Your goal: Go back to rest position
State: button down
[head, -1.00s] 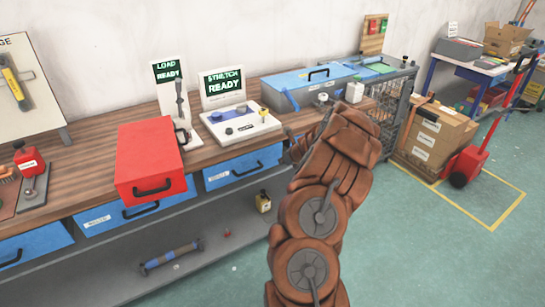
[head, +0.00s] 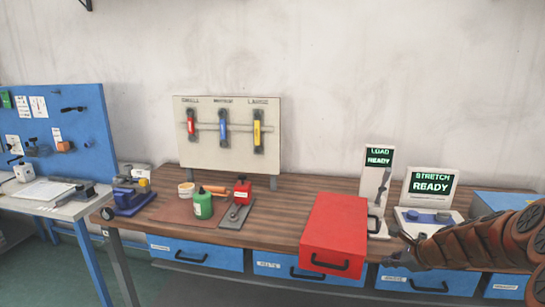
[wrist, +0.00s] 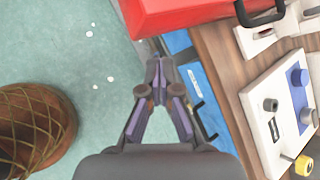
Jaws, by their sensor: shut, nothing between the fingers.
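My gripper (wrist: 160,70) is shut and empty in the wrist view, with its fingertips together. It hangs over the floor in front of the workbench, close to the red box and a blue drawer (wrist: 195,85). In the head view my arm reaches in from the right edge, and its end (head: 405,253) is in front of the bench, right of the red box (head: 336,228). The fingers are too small to make out there.
A tool board (head: 226,140) stands behind. A blue pegboard table (head: 70,135) is at left. Floor (wrist: 80,50) lies in front.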

jog(key=s+a+r+n+g, duration=0.2)
jog(key=s+a+n+g, duration=0.1)
jog(key=s+a+n, duration=0.55)
jog(key=s+a+r+n+g, duration=0.25)
jog(key=s+a+n, duration=0.25)
jog(key=s+a, duration=0.55)
jog(key=s+n+g+h, duration=0.4)
jog(key=s+n, duration=0.7)
jog(key=s, duration=1.1)
jog(key=shift+s+f, duration=0.2)
jog(key=shift+f, duration=0.1)
jog(key=shift+d, duration=0.1)
